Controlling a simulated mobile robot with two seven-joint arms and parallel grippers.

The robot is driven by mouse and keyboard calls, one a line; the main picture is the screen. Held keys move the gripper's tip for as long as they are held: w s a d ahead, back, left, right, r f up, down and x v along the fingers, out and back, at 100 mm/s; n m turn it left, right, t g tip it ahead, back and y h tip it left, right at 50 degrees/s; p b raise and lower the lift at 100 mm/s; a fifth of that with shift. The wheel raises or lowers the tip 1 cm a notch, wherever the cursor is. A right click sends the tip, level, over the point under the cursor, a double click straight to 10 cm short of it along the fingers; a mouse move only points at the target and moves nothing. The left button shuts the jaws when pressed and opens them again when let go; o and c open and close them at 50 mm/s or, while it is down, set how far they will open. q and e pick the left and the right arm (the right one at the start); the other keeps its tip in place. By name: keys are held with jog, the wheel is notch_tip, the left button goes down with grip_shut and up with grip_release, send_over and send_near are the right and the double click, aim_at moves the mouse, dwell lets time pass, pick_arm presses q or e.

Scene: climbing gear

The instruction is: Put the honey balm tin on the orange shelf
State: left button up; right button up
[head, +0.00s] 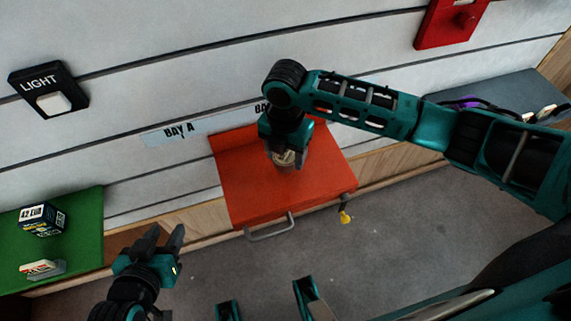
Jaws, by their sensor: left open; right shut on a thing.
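The orange shelf (258,196) juts from the wall in the middle of the head view. My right gripper (285,160) is over the shelf, pointing down, and is shut on a small round tin (287,157), pale on top. My gripper and wrist hide much of the tin. I cannot read its label, nor tell whether it touches the shelf surface. My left gripper (169,243) is open and empty, in front of the wall between the green shelf and the orange shelf.
A green shelf (84,226) at the left holds a dark box (43,219) and a small pale item (41,268). A grey shelf (505,90) at the right holds purple gear (468,103). A handle (270,229) and a yellow tag (346,216) hang at the orange shelf's front.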

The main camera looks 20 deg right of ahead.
aim_at(286, 164)
jog(key=shift+f, duration=0.35)
notch_tip(286, 164, down, 3)
jog(key=shift+f+b, duration=0.1)
jog(key=shift+b, duration=0.5)
jog(key=shift+f, duration=0.1)
jog(key=o, duration=1.1)
